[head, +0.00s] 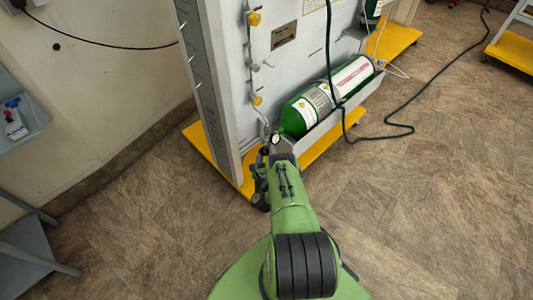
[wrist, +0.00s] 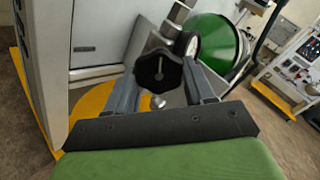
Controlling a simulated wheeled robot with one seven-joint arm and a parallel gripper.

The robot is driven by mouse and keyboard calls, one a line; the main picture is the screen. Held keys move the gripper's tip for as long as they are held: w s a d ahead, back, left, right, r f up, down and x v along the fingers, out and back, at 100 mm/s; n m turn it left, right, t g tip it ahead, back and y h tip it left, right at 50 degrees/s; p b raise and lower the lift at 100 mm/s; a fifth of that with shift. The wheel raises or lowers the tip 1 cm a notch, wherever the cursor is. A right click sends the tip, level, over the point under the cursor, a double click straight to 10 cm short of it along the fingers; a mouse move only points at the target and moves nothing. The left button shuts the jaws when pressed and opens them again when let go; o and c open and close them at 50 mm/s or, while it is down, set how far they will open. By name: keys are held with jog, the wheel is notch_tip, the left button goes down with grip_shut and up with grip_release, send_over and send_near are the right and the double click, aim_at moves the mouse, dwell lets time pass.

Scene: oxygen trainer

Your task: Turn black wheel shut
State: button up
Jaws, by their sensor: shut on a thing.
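The black wheel (wrist: 159,70) is a lobed knob with a pale line on its face, in the upper middle of the wrist view. My gripper (wrist: 160,84) has one grey finger on each side of the wheel and is shut on it. A silver rounded fitting (wrist: 158,102) shows just below the wheel. In the head view my green arm reaches down to the foot of the panel, and its end hides the wheel. A green oxygen cylinder (head: 325,95) lies beside it, with a round gauge (head: 276,138) near its neck end.
The grey panel stand (head: 215,80) rises beside the wheel on a yellow base (head: 330,137). A dark hose (head: 400,117) loops over the floor at the right. A blue-grey shelf (head: 22,120) stands at the left.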

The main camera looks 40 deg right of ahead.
jog(key=shift+a+f+m+p, duration=0.1)
jog(key=shift+m+p, duration=0.4)
jog(key=shift+m, duration=1.6)
jog(key=o, duration=1)
jog(key=shift+o, duration=0.2)
